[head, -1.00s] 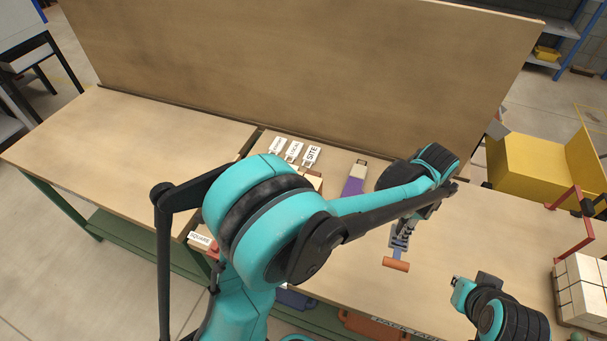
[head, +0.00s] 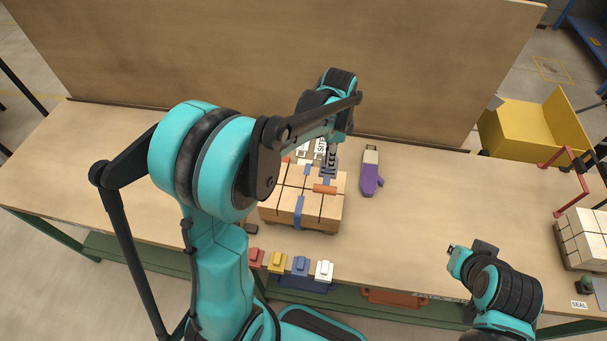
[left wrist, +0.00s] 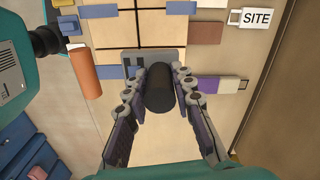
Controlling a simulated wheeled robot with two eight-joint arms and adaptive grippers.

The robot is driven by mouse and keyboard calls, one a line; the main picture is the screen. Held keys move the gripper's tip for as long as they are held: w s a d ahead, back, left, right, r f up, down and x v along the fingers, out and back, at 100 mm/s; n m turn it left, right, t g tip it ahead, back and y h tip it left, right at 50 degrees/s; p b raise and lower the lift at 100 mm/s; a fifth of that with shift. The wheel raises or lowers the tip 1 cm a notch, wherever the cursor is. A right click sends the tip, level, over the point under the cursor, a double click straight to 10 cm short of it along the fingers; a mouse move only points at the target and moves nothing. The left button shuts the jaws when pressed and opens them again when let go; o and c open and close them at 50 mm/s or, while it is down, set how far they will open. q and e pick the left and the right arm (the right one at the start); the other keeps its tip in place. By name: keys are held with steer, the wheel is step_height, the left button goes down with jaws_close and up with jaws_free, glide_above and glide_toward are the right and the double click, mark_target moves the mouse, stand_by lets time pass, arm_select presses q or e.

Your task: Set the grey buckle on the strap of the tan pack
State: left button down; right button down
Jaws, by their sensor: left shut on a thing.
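The tan pack (head: 272,208) is a block of tan bricks with dark seams and a blue strap (head: 299,212) over it, on the bench. My left gripper (head: 327,172) is above the pack's right part, shut on the black grip of the grey buckle. The buckle's grey slotted plate (left wrist: 140,62) shows beyond the grip in the left wrist view, over the pack. An orange cylinder (head: 325,189) shows beside the gripper. I cannot tell if the buckle touches the strap. My right gripper (head: 455,256) is at the lower right, its jaw state unclear.
A purple piece (head: 372,182) lies right of the pack. Red, yellow, blue and white pieces (head: 324,269) line the bench's front edge. A white pack (head: 580,235) stands at the far right, near a red frame. The bench between is clear.

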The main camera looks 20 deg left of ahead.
arm_select(q)
steer(key=a+f, duration=0.1)
steer(key=a, duration=0.1)
steer(key=s+a+f, duration=0.1)
steer(key=a, duration=0.1)
steer(key=s+a+f, duration=0.1)
steer(key=a+f, duration=0.1)
steer(key=shift+s+a+f+b, duration=0.1)
steer(key=shift+a+b, duration=0.2)
steer(key=shift+a, duration=0.05)
steer(key=shift+f+b, duration=0.4)
steer(key=shift+f, duration=1.65)
steer(key=shift+f, duration=0.1)
steer(key=c, duration=1.3)
jaws_free()
